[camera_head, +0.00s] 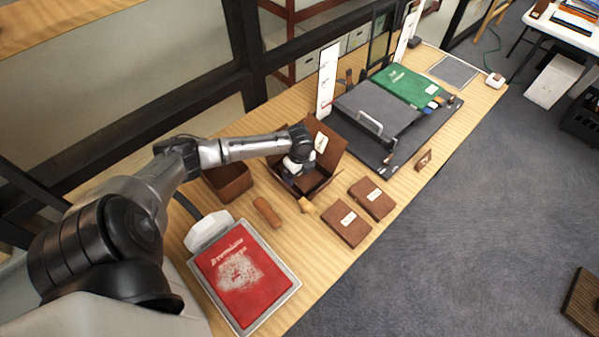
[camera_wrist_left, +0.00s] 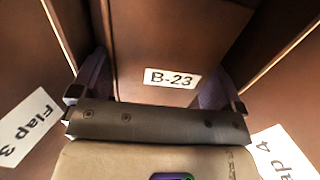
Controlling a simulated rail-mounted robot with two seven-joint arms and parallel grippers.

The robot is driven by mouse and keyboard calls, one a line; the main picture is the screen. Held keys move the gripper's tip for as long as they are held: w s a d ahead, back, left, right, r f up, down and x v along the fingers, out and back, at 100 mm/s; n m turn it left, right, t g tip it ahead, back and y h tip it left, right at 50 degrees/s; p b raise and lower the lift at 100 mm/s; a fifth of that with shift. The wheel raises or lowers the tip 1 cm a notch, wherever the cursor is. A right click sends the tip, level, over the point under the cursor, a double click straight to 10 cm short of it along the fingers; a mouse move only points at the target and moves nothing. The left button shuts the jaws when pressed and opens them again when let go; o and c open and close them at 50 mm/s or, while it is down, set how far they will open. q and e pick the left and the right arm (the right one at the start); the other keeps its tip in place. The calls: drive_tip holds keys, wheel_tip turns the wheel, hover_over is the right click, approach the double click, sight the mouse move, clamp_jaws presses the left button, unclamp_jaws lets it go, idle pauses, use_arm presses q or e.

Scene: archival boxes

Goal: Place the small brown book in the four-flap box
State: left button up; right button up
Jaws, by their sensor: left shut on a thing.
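The four-flap box (camera_head: 326,140) is brown and stands open on the wooden table, one labelled flap raised at its back. My left gripper (camera_head: 298,166) is at the box opening, and the arm hides part of the inside. In the left wrist view my left gripper (camera_wrist_left: 157,92) is shut on a brown piece labelled B-23, which appears to be the small brown book (camera_wrist_left: 150,50). Flap labels 3 (camera_wrist_left: 28,125) and 4 (camera_wrist_left: 283,155) lie on either side of it. Whether the book touches the box floor is hidden. My right gripper is not in view.
Two labelled brown books (camera_head: 347,223) lie in front of the box. A grey board (camera_head: 375,110) and green book (camera_head: 408,84) are to the right.

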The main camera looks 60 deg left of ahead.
use_arm(q)
drive_tip(key=shift+a+f, duration=0.1)
drive_tip(key=o, duration=0.7)
drive_tip(key=shift+f, duration=0.1)
drive_tip(key=shift+r+p, duration=1)
drive_tip(key=shift+r, duration=5.15)
